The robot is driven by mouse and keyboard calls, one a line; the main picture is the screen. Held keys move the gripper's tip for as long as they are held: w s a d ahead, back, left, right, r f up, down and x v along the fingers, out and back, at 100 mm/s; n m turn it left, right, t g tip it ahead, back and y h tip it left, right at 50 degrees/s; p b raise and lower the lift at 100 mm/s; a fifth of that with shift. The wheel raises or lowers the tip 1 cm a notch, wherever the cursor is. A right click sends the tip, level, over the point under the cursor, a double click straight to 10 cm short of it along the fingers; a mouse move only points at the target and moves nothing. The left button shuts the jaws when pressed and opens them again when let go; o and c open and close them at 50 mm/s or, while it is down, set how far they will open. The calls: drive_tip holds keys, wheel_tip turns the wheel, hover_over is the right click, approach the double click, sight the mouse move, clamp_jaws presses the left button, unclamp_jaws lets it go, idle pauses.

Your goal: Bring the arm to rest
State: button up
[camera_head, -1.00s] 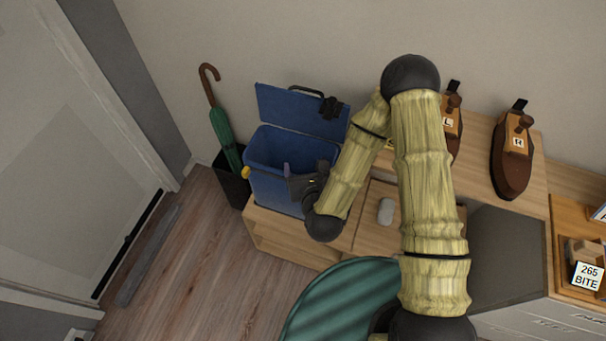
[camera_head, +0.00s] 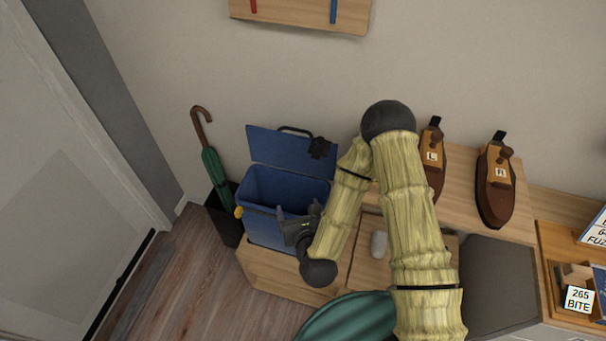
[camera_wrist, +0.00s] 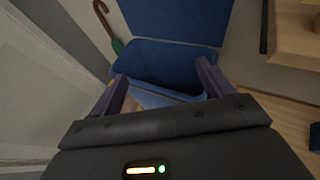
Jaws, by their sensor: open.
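My gripper (camera_head: 292,218) is at the front side of an open blue bin (camera_head: 266,233) in the head view, with my arm bent above the wooden furniture. In the wrist view my gripper (camera_wrist: 160,88) has its two fingers spread wide apart with nothing between them. The blue bin (camera_wrist: 165,65) lies beyond the fingertips, its lid raised behind it. I cannot tell whether the fingers touch the bin's rim.
A green umbrella (camera_head: 214,172) stands in a dark holder left of the bin. Two wooden planes (camera_head: 497,185) and (camera_head: 433,165) lie on the shelf at right. A pale mouse-like object (camera_head: 379,244) is near my arm. A green chair (camera_head: 345,318) is in front; floor at left is clear.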

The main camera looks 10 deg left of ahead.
drive_tip(key=w+d+r+n+g+h, duration=0.1)
drive_tip(key=w+d+r+n+g, duration=0.15)
drive_tip(key=d+n, duration=0.55)
drive_tip(key=w+d+r+n+g+h, duration=0.1)
drive_tip(key=w+d+r+n+g, duration=0.2)
drive_tip(key=n, duration=0.8)
drive_tip(key=s+d+r+n+g+h, duration=0.2)
drive_tip(key=s+d+r+n, duration=0.3)
drive_tip(key=d+n, duration=0.1)
drive_tip(key=s+d+r+n+g+h, duration=0.1)
drive_tip(key=s+d+r+n+g, duration=0.1)
drive_tip(key=s+d+r+n, duration=0.3)
drive_tip(key=d+r+n, duration=0.1)
drive_tip(key=d, duration=0.3)
drive_tip(key=shift+s+d+r+h, duration=0.15)
drive_tip(key=shift+s+d+h, duration=0.15)
drive_tip(key=shift+h, duration=0.1)
